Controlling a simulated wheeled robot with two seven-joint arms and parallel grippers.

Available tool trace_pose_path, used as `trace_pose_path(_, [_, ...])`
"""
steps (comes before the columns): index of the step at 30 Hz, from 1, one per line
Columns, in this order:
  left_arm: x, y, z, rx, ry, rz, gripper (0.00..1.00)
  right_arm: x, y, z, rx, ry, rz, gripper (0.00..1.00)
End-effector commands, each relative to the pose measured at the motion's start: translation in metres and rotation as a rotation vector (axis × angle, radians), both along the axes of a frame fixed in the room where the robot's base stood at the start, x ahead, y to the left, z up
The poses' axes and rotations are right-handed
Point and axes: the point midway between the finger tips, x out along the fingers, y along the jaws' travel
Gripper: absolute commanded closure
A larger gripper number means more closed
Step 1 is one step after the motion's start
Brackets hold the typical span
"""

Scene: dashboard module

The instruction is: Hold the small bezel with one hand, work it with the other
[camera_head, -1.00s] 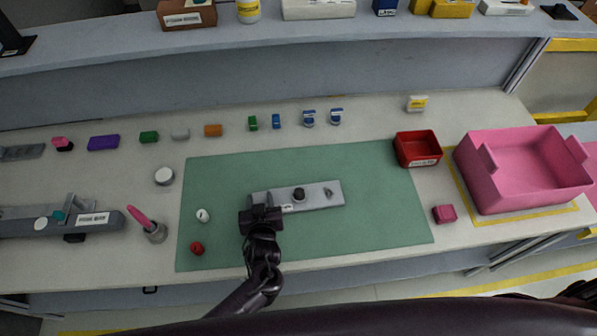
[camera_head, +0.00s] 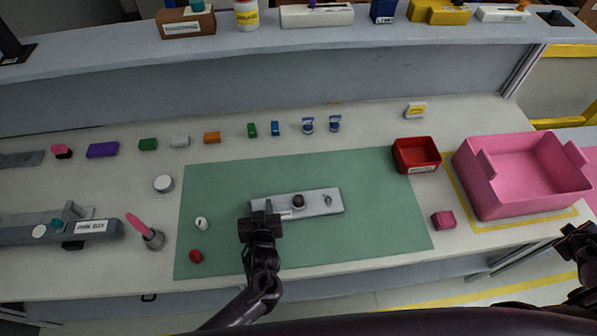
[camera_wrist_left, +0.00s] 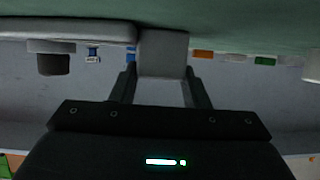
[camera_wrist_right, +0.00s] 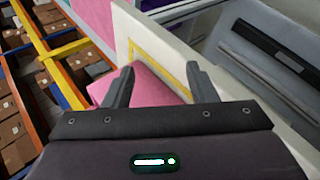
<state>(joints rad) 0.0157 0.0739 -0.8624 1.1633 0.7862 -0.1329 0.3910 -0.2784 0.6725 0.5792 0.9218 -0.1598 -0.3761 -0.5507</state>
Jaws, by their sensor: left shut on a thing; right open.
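The small bezel (camera_head: 318,206) is a grey flat plate with a black knob (camera_head: 298,201) and a small dark fitting (camera_head: 328,200) on top. It lies on the green mat (camera_head: 380,220). My left gripper (camera_head: 262,217) is shut on the bezel's left end. In the left wrist view the grey end piece (camera_wrist_left: 163,52) sits between the two fingers. My right gripper (camera_head: 578,240) is at the far right edge of the head view, away from the bezel. In the right wrist view its fingers (camera_wrist_right: 160,88) are apart, with the pink bin (camera_wrist_right: 150,88) beyond them.
A red tray (camera_head: 417,155) and a pink bin (camera_head: 525,180) stand at the right. A pink block (camera_head: 443,220) lies beside the mat. A white piece (camera_head: 201,224) and a red piece (camera_head: 196,256) lie on its left part. Several small coloured blocks line the back.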

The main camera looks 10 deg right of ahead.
Motion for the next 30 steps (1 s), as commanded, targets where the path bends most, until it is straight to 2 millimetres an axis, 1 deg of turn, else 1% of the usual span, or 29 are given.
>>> trace_pose_path(1, [0.0, 0.0, 0.0, 0.0, -0.001, 0.0, 0.95, 0.006, -0.017, 0.026, -0.037, -0.011, 0.005, 0.48])
trace_pose_path(2, [0.0, 0.0, 0.0, 0.0, -0.001, 0.0, 0.95, 0.008, -0.025, 0.038, -0.055, -0.013, 0.009, 0.48])
trace_pose_path(3, [0.0, 0.0, 0.0, 0.0, -0.001, 0.0, 0.95, 0.011, -0.036, 0.055, -0.08, -0.019, 0.013, 0.48])
trace_pose_path(5, [0.0, 0.0, 0.0, 0.0, -0.001, 0.0, 0.95, 0.016, -0.049, 0.079, -0.114, -0.025, 0.02, 0.48])
trace_pose_path(6, [0.0, 0.0, 0.0, 0.0, -0.001, 0.0, 0.95, 0.019, -0.057, 0.095, -0.136, -0.031, 0.023, 0.48])
trace_pose_path(8, [0.0, 0.0, 0.0, 0.0, -0.001, 0.0, 0.95, 0.023, -0.067, 0.117, -0.165, -0.039, 0.028, 0.48])
trace_pose_path(9, [0.0, 0.0, 0.0, 0.0, -0.001, 0.0, 0.95, 0.027, -0.073, 0.132, -0.184, -0.049, 0.028, 0.48])
trace_pose_path(11, [0.0, 0.0, 0.0, 0.0, -0.001, 0.0, 0.95, 0.037, -0.078, 0.154, -0.208, -0.077, 0.024, 0.48])
trace_pose_path(12, [0.0, 0.0, 0.0, 0.0, -0.001, 0.0, 0.95, 0.051, -0.07, 0.159, -0.201, -0.127, 0.008, 0.48])
trace_pose_path(15, [0.0, 0.0, 0.0, 0.0, -0.001, 0.0, 0.95, 0.081, -0.036, 0.143, -0.135, -0.24, -0.05, 0.48])
trace_pose_path(17, [0.0, 0.0, 0.0, 0.0, -0.001, 0.0, 0.95, 0.099, -0.016, 0.136, -0.095, -0.31, -0.082, 0.48])
trace_pose_path(20, [0.0, 0.0, 0.001, 0.0, -0.001, 0.0, 0.95, 0.132, 0.023, 0.126, -0.015, -0.436, -0.139, 0.48])
trace_pose_path(21, [0.0, 0.0, 0.001, 0.0, -0.001, 0.0, 0.95, 0.145, 0.041, 0.123, 0.024, -0.49, -0.162, 0.48])
trace_pose_path(23, [0.0, 0.0, 0.0, 0.0, -0.001, 0.0, 0.95, 0.165, 0.069, 0.118, 0.086, -0.571, -0.2, 0.48])
trace_pose_path(24, [0.0, 0.0, 0.0, 0.0, -0.001, 0.0, 0.95, 0.179, 0.089, 0.116, 0.131, -0.628, -0.225, 0.48])
trace_pose_path(25, [0.0, 0.0, 0.0, 0.0, -0.001, 0.0, 0.95, 0.189, 0.105, 0.115, 0.166, -0.669, -0.245, 0.48])
trace_pose_path(26, [0.0, 0.0, 0.0, 0.0, -0.001, 0.0, 0.95, 0.198, 0.12, 0.114, 0.203, -0.709, -0.265, 0.48])
trace_pose_path(27, [0.0, 0.0, 0.0, 0.0, -0.001, 0.0, 0.95, 0.21, 0.141, 0.114, 0.253, -0.762, -0.293, 0.48])
trace_pose_path(29, [0.0, 0.0, 0.0, 0.0, -0.001, 0.0, 0.95, 0.228, 0.172, 0.115, 0.333, -0.841, -0.333, 0.48])
trace_pose_path(30, [0.0, 0.0, 0.0, 0.0, -0.001, 0.0, 0.95, 0.239, 0.193, 0.116, 0.387, -0.889, -0.363, 0.48])
